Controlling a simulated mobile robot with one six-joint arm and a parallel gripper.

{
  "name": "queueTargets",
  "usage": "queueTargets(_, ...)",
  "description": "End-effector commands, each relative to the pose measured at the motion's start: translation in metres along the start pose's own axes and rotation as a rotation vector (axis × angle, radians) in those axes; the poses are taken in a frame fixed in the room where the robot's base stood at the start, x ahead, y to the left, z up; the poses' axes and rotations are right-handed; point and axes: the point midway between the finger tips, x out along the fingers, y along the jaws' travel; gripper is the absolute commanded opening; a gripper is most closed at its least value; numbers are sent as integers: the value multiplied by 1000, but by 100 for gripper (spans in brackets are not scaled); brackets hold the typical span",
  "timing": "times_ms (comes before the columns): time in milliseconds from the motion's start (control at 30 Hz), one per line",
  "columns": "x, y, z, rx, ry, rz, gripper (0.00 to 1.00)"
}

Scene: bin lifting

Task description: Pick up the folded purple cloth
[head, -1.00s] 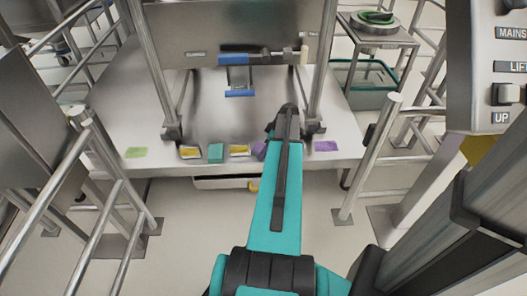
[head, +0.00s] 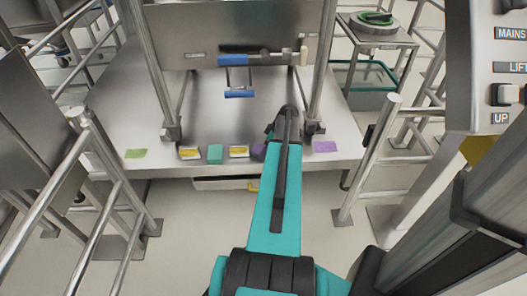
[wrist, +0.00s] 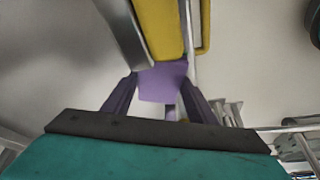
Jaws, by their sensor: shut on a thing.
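The folded purple cloth (head: 258,151) shows at the table's front edge, just left of my arm's end in the head view. In the wrist view the purple cloth (wrist: 163,84) sits between the two dark fingers of my gripper (wrist: 158,92), which is shut on it. My arm hides the fingers in the head view, and I cannot tell whether the cloth is clear of the tabletop. A second, flat purple cloth (head: 325,147) lies on the table to the right of my arm.
The steel table (head: 120,110) also bears a yellow cloth (head: 239,152), a teal block (head: 215,154), another yellow piece (head: 189,153) and a green cloth (head: 135,154). Metal posts (head: 318,65) flank my arm's end. Railings (head: 362,160) stand on both sides.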

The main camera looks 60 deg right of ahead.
Motion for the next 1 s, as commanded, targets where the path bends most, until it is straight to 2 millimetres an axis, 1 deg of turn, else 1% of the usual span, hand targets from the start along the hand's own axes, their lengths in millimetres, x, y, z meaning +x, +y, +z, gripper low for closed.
queueTargets(167, -2, 0, -1, 0, 0, 0, 27)
queueTargets(267, -7, 0, -3, 0, 0, 1, 27)
queueTargets(467, -26, 0, -11, 0, 0, 2, 27)
queueTargets(567, -42, 0, -17, 0, 1, 2, 27)
queueTargets(667, -42, -14, -12, 1, 0, -1, 27)
queueTargets(1000, -53, -56, 3, 2, 0, 0, 27)
